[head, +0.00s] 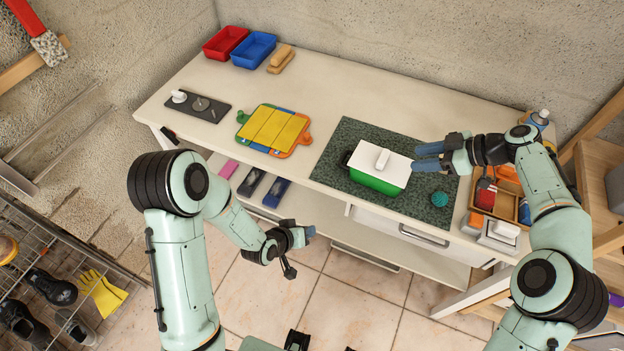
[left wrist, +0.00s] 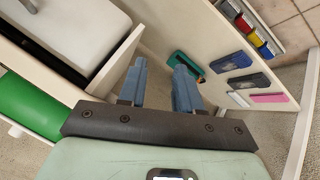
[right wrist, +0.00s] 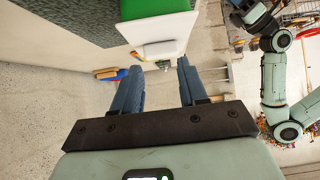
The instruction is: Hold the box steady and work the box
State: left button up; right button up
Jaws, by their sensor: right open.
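The box (head: 375,182) is green with a white lid (head: 385,162) that has a white bar handle, and it sits on a speckled dark green mat (head: 350,135). The lid lies on top of it. The box and lid also show at the top of the right wrist view (right wrist: 158,24). My right gripper (head: 416,156) is open and empty at the right side of the box; I cannot tell whether its fingertips touch it. My left gripper (head: 300,246) is open and empty in front of the bench edge, away from the box; its parted fingers show in the left wrist view (left wrist: 161,68).
A teal ball (head: 439,199) lies on the mat right of the box. A yellow slatted board (head: 275,128) with coloured edges lies to the left. Red (head: 225,42) and blue (head: 254,50) trays stand at the back. A wooden organizer (head: 508,201) stands near my right arm.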

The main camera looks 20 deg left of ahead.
aim_at(341, 159)
pick_arm(q)
jog(key=w+r+t+h, duration=0.1)
jog(key=w+r+t, duration=0.2)
jog(key=r, duration=0.5)
jog(key=w+r+t+h, duration=0.15)
jog(key=w+r, duration=0.25)
jog(key=r, duration=0.5)
jog(key=shift+t+y, duration=0.45)
jog(key=x, duration=1.3)
jog(key=shift+s+d+f, duration=0.1)
jog(key=shift+d, duration=0.05)
jog(key=shift+c, duration=0.4)
grip_shut()
